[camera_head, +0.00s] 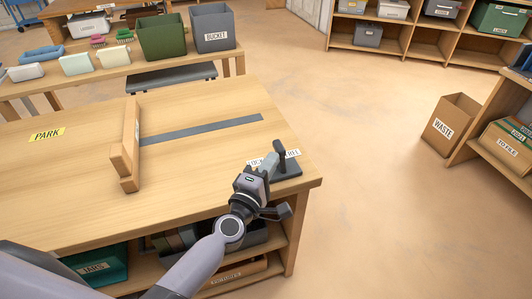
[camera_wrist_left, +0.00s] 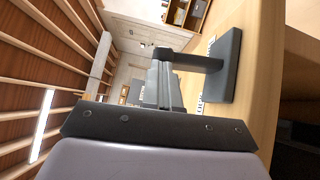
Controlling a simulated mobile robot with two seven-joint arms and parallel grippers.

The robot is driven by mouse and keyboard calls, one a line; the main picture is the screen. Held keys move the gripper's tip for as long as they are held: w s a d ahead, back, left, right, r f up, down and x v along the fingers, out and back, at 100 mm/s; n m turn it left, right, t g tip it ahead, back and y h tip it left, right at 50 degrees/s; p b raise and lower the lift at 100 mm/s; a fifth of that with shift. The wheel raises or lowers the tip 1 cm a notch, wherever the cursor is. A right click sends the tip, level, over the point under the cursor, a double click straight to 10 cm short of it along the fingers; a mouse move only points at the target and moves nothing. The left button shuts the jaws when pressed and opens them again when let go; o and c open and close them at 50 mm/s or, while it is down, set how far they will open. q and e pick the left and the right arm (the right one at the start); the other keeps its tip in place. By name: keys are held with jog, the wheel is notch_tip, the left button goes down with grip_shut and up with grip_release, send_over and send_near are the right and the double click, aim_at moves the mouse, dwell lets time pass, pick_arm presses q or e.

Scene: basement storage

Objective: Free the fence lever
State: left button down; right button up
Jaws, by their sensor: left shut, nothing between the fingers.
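The fence lever (camera_head: 281,150) is a short dark post on a dark base plate at the near right corner of the wooden table. In the left wrist view the lever (camera_wrist_left: 196,62) stands out from its base plate (camera_wrist_left: 225,66). A white label (camera_head: 292,154) lies behind it, partly hidden; "FREE" partly shows at its right end. My left gripper (camera_head: 269,164) is shut and empty just left of the lever. Its fingers (camera_wrist_left: 163,84) are close beside the post; I cannot tell whether they touch. The wooden fence (camera_head: 131,145) stands across the grey slot (camera_head: 205,129).
A yellow PARK label (camera_head: 47,134) lies on the table's left part. A rear bench holds a green bin (camera_head: 162,37) and a grey bucket (camera_head: 212,28). A WASTE box (camera_head: 451,123) stands on the floor at right. The tabletop between slot and front edge is clear.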

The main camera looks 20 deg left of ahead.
pick_arm(q)
jog(key=shift+w+d+r+p, duration=0.55)
jog(key=shift+d+p, duration=0.1)
jog(key=shift+p, duration=0.1)
jog(key=d, duration=0.1)
jog(key=w+d, duration=0.2)
jog(key=shift+r, duration=0.25)
pick_arm(e)
jog(key=shift+w+d+r, duration=0.1)
jog(key=shift+w+r, duration=0.05)
jog(key=shift+r, duration=0.5)
jog(key=shift+w+r, duration=0.15)
jog(key=shift+r, duration=0.45)
pick_arm(q)
jog(key=shift+d, duration=0.1)
